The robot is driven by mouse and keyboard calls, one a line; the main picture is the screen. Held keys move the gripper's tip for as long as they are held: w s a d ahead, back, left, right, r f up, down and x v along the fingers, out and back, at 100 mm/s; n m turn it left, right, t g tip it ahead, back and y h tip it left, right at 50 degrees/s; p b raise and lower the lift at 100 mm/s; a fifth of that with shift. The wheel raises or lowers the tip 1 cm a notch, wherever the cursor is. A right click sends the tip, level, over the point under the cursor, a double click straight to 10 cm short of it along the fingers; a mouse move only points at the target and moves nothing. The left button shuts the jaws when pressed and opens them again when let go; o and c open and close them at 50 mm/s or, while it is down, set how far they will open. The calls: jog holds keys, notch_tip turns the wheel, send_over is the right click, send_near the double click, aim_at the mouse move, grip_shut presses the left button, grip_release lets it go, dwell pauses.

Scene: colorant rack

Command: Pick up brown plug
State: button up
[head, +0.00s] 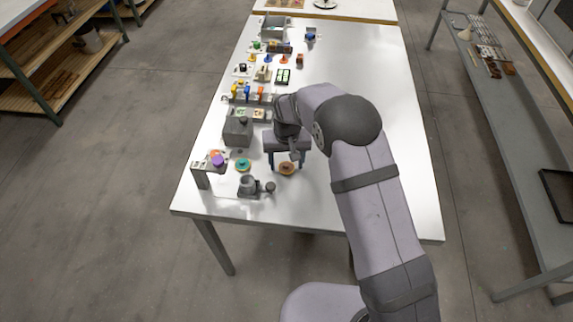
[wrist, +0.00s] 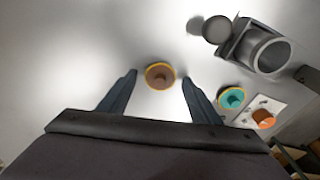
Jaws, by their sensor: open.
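The brown plug (head: 287,168) is a round brown disc with a yellowish rim, lying on the white table near its front left part. In the wrist view the brown plug (wrist: 160,75) sits between and slightly beyond the fingertips, apart from both. My gripper (head: 286,160) is open and empty, pointing down over the plug. In the wrist view my gripper (wrist: 159,75) shows its two dark fingers spread to either side of the plug.
A teal plug (head: 243,165) lies left of the brown one. A grey cup-like device (head: 248,184) with a small round knob stands in front. A stand with a purple piece (head: 217,159) and a grey box (head: 238,131) are to the left. The table's right side is clear.

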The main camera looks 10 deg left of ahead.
jog(key=shift+f, duration=0.1)
jog(key=c, duration=1.1)
